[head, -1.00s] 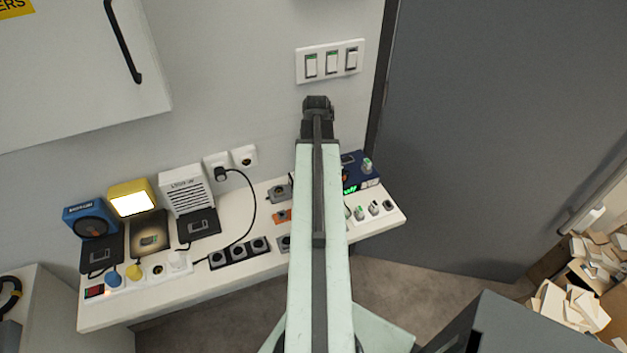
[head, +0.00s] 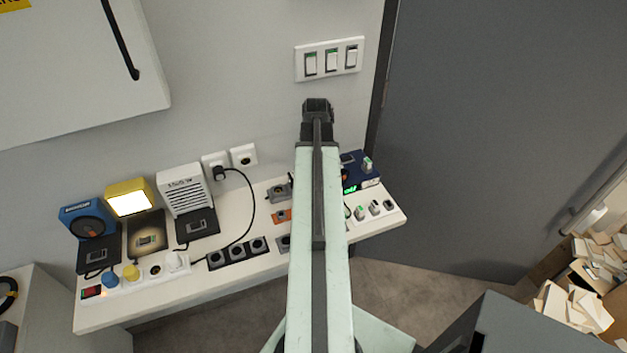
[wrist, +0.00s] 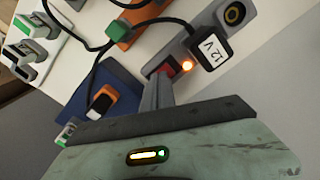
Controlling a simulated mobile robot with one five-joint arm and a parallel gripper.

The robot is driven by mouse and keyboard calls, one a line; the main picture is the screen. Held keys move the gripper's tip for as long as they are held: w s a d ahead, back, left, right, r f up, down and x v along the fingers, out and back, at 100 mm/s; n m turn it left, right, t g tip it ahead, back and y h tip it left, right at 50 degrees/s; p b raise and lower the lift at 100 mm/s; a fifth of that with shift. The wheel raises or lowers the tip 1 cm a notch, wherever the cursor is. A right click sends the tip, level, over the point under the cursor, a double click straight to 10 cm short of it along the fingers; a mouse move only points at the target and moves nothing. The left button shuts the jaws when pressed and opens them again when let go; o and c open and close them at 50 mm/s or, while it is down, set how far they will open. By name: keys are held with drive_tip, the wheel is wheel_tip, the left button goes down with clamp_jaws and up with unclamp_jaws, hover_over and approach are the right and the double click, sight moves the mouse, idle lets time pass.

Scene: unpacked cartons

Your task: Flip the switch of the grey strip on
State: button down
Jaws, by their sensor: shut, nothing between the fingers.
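The grey strip (wrist: 216,28) shows in the wrist view, with a round socket at its upper end. A red rocker switch (wrist: 167,67) sits at its lower end, beside a small lamp (wrist: 187,66) that glows orange. My gripper (wrist: 160,82) is shut and empty, its tip over or right beside the switch and partly covering it. I cannot tell whether it touches. In the head view, a grey strip (head: 278,192) with a socket lies on the shelf, its right part hidden behind my arm. My fingertips are hidden there.
A black plug tagged 12 V (wrist: 210,50) and its cable lie close to the switch. An orange-and-black part (wrist: 107,99) on a blue box stands beside my gripper. The shelf (head: 200,290) holds other strips and devices. A wall switch plate (head: 329,60) is above.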

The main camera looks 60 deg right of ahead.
drive_tip(key=shift+r+p, duration=3.5)
